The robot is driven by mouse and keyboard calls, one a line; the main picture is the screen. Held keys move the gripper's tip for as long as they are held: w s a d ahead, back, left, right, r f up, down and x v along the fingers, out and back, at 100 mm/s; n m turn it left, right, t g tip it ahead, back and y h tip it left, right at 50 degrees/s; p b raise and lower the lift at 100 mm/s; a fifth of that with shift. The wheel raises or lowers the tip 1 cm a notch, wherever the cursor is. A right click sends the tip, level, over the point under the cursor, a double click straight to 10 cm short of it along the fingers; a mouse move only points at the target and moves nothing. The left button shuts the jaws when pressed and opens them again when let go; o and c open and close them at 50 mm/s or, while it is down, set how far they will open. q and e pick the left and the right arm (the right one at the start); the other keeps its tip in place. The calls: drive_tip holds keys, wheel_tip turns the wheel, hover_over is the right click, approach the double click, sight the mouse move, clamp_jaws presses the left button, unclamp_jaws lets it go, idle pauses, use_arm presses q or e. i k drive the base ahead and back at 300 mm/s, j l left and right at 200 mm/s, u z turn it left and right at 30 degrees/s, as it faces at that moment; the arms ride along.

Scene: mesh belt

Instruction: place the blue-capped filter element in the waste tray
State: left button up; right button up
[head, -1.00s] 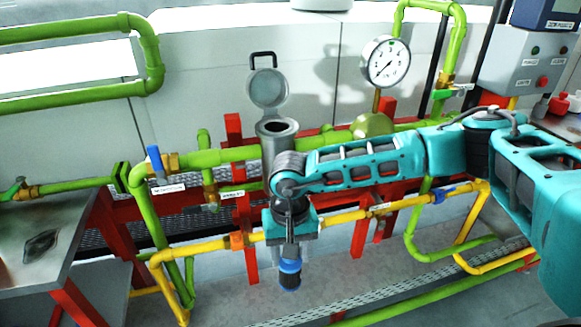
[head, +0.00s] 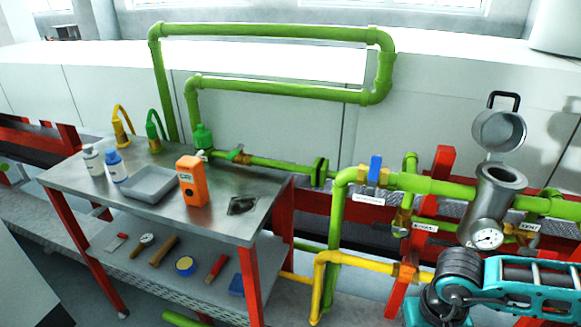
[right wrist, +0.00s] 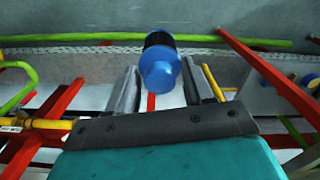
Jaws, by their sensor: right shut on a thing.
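The filter element (right wrist: 160,62) with its blue cap shows in the right wrist view, with a dark body beyond the cap. My right gripper (right wrist: 160,76) is shut on it, one finger on each side. In the head view my right arm (head: 500,283) comes in at the lower right, and its gripper and the filter are out of the frame. A shallow grey tray (head: 150,181) lies on the metal table at the left; it looks empty. My left gripper is in neither view.
The metal table (head: 225,228) also holds two bottles (head: 104,164), an orange device (head: 192,181) and a dark patch (head: 241,205). Green pipes (head: 275,165) and a yellow pipe (head: 345,259) run between table and arm. The filter housing (head: 487,205) stands with its lid (head: 499,130) up.

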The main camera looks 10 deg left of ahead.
sight(153, 186)
drive_tip(key=j+z, duration=0.45)
drive_tip(key=j, duration=3.45)
